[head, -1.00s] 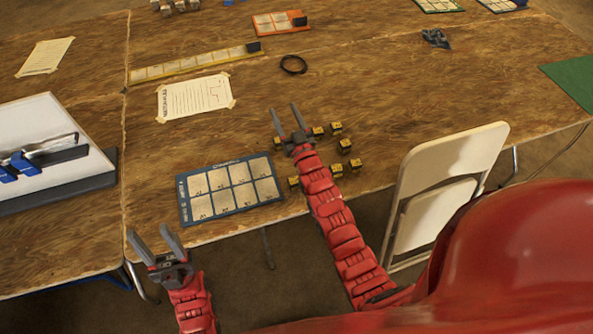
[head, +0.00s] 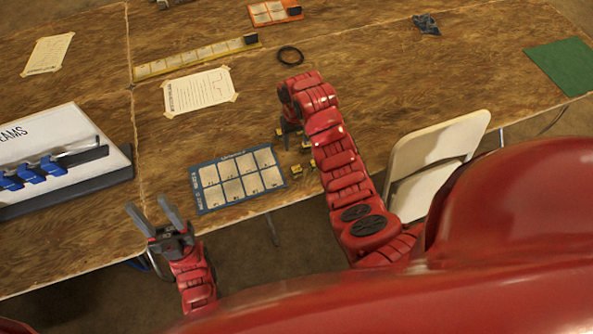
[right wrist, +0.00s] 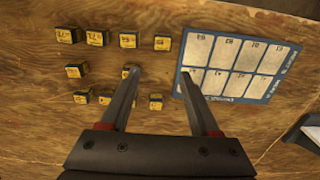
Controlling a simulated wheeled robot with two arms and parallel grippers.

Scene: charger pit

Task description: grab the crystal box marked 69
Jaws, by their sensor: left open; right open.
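Several small yellow-and-black crystal boxes stand on the wooden table, seen upside down in the right wrist view, such as a back-row box (right wrist: 67,35) and a middle box (right wrist: 76,70). Their marks are too small for me to tell which is 69. My right gripper (right wrist: 159,74) is open and empty above them, one fingertip partly covering another box (right wrist: 127,69), the other over the blue-edged card's edge. In the head view my right arm hides most boxes; one box (head: 297,171) shows beside it. My left gripper (head: 149,207) is open and empty near the table's front edge.
The blue-edged grid card (head: 196,191) lies left of the boxes. A white folding chair (head: 436,145) stands at the table's front right. A black ring (head: 291,55) and a taped paper sheet (head: 200,92) lie farther back. The table right of my right arm is mostly clear.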

